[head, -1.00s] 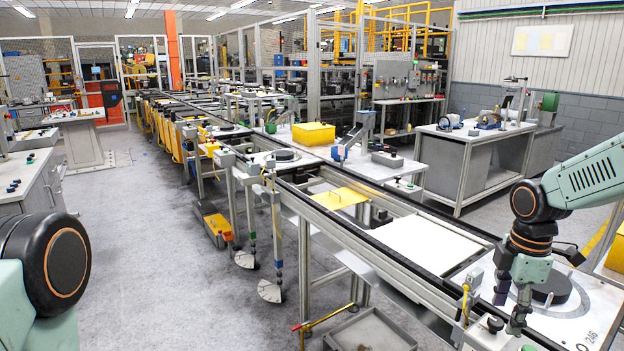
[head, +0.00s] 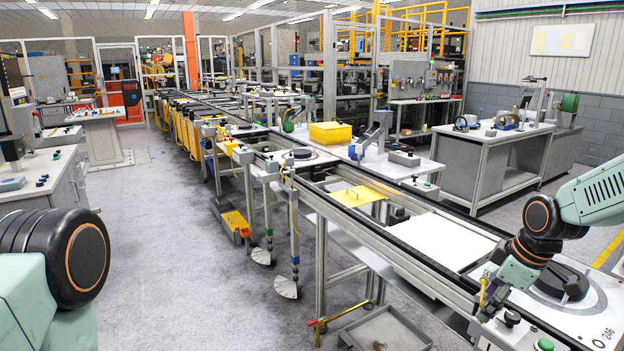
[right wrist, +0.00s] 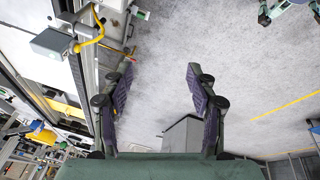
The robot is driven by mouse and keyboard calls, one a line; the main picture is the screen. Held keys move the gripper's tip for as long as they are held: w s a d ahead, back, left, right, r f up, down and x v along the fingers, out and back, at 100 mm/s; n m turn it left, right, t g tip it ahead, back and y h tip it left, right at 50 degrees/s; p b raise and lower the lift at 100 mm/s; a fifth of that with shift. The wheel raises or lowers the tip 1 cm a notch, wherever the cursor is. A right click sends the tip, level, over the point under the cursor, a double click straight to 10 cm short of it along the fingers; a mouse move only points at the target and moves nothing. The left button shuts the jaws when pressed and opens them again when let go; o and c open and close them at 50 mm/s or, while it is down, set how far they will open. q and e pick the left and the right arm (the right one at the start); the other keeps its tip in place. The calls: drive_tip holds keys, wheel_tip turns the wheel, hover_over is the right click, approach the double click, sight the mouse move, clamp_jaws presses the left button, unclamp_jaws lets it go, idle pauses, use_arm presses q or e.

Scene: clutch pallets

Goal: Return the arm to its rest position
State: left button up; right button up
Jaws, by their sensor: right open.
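My right arm reaches in from the right edge in the head view. Its right gripper (head: 497,295) hangs low beside the near end of the conveyor line. In the right wrist view the two fingers of the right gripper (right wrist: 160,92) stand wide apart. Only grey floor and part of a grey box show between and behind them, so it is empty. Of my left arm, only a dark rounded joint and pale green link show at the lower left. Its gripper is out of view.
The near pallet (head: 590,318), marked 246, carries a dark round clutch part (head: 562,282) beside my right wrist. A white plate (head: 443,240) and a yellow plate (head: 357,196) lie farther along the conveyor (head: 400,262). The grey floor (head: 190,255) left of the line is mostly clear.

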drive_tip(key=s+a+f+m+t+b, duration=0.1)
drive_tip(key=s+a+f+m+b, duration=0.35)
drive_tip(key=a+f, duration=0.4)
drive_tip(key=s+a+f+m+t+b, duration=0.1)
drive_tip(key=s+a+f+m+b, duration=0.3)
drive_tip(key=f, duration=0.8)
use_arm(q)
wheel_tip(320, 180, down, 17)
drive_tip(key=b, duration=0.8)
drive_tip(key=shift+f+b, duration=0.15)
drive_tip(key=shift+b, duration=0.15)
use_arm(e)
drive_tip(key=s+a+f+g, duration=0.1)
drive_tip(key=s+f+g, duration=0.1)
drive_tip(key=s+f, duration=0.7)
drive_tip(key=s+a+f+m+g+h, duration=0.1)
drive_tip(key=s+a+f+g, duration=0.1)
drive_tip(key=s+f, duration=0.8)
drive_tip(key=s+g, duration=0.1)
drive_tip(key=s, duration=0.7)
drive_tip(key=shift+s+a+f, duration=0.2)
use_arm(q)
drive_tip(key=shift+c, duration=0.4)
use_arm(e)
drive_tip(key=shift+m, duration=0.25)
drive_tip(key=shift+c, duration=0.3)
